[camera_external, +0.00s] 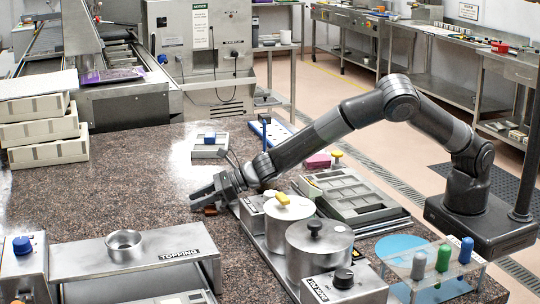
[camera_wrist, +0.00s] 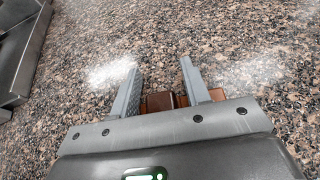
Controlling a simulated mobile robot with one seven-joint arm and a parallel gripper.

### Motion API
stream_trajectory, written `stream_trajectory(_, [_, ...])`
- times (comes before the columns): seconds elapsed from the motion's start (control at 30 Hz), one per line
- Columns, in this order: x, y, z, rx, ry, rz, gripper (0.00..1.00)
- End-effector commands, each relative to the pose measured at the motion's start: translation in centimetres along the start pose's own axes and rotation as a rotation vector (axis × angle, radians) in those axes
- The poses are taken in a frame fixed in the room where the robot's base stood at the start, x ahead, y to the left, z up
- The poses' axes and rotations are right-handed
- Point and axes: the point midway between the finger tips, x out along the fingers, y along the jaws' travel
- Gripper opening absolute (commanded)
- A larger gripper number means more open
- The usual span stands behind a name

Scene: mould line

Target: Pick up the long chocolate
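My gripper (camera_external: 205,194) is low over the speckled worktop, reaching in from the right. In the wrist view its two grey fingers (camera_wrist: 160,88) stand apart, open. A brown chocolate piece (camera_wrist: 165,101) lies on the worktop between them, close to the palm. The gripper body hides the near side of the chocolate. In the external view a small brown bit (camera_external: 210,211) shows beside the fingers.
Steel pots (camera_external: 319,250) stand just right of my gripper, with a grey mould tray (camera_external: 345,194) behind them. A topping stand (camera_external: 135,257) is at the front left. Stacked cream trays (camera_external: 47,152) stand at the left. The worktop (camera_external: 130,190) left of my gripper is clear.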

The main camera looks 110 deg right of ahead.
Motion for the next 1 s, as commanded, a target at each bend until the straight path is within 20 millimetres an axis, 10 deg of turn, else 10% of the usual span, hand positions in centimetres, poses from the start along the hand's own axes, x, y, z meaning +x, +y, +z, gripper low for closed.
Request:
stream_trajectory(0.5, [0.0, 0.0, 0.0, 0.0, 0.0, 0.0, 0.0])
stream_trajectory(1.0, [-1.1, 0.0, 2.7, 0.001, -0.005, 0.001, 0.0])
